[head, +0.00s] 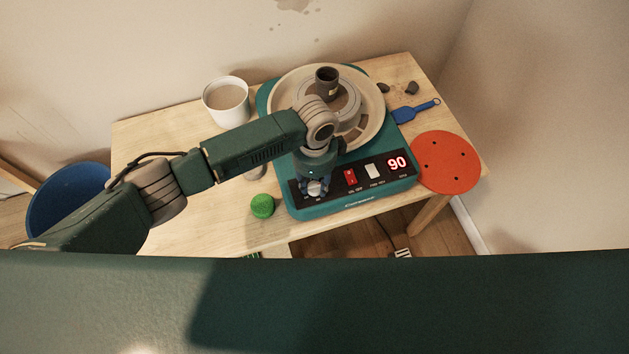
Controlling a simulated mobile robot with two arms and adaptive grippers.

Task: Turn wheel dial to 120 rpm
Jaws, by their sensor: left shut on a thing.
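A teal pottery wheel (350,206) stands on the wooden table. Its black front panel carries a red switch (351,177), a white switch (373,171) and a red-lit display (397,162) that reads 90. The silver dial (315,188) is at the left end of the panel. My left gripper (315,186) points down over the dial and is shut on it. The gripper and wrist hide part of the dial and its markings. My right gripper is not in view.
A small dark pot (326,79) sits on the wheel head. A white bucket (227,103) stands left of the wheel, a green sponge-like object (262,206) near the front. An orange round bat (446,162) and a blue tool (415,111) lie at right.

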